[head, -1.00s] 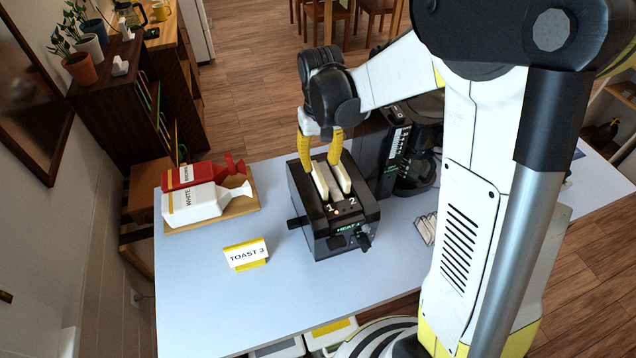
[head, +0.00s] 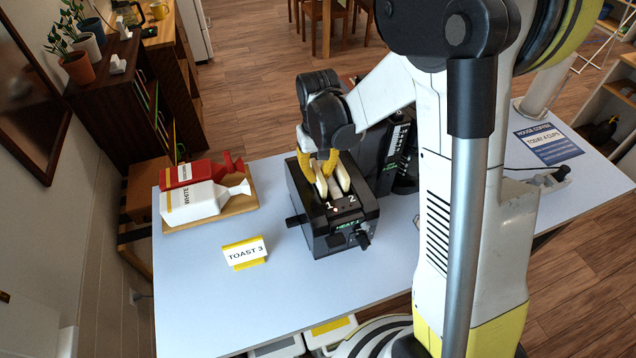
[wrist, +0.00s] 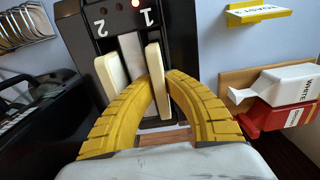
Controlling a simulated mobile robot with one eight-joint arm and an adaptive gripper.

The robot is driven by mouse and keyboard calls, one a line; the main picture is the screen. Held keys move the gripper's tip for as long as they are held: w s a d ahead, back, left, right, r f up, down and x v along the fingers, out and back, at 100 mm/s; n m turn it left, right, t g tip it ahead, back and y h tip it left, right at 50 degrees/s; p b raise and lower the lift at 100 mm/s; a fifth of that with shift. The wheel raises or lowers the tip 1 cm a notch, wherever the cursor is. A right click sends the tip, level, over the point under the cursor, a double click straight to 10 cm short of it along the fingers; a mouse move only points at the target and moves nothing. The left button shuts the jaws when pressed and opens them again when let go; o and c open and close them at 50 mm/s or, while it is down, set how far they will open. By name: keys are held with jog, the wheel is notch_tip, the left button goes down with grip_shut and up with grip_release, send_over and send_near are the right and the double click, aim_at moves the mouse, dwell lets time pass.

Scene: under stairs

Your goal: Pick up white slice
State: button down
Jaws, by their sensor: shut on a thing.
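The black two-slot toaster (head: 322,240) stands on the table, with one white slice upright in each numbered slot. The slot 1 slice (head: 322,186) also shows in the wrist view (wrist: 154,75). The slot 2 slice (head: 342,174) stands beside it, and in the wrist view (wrist: 112,79) it is to the left. My gripper (head: 320,177) points down over the toaster. In the wrist view its yellow fingers (wrist: 160,82) are closed on the slot 1 slice. The slice's lower part is hidden inside the slot.
White and red bread bags (head: 192,204) lie on a wooden board (head: 240,205) at the left. A TOAST 3 sign (head: 245,252) stands in front of them. A black machine (head: 396,150) is close behind the toaster. The front left table is clear.

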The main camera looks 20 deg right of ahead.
notch_tip(320, 180, up, 18)
jog(key=p, duration=0.6)
jog(key=shift+p, duration=0.3)
jog(key=shift+f, duration=0.1)
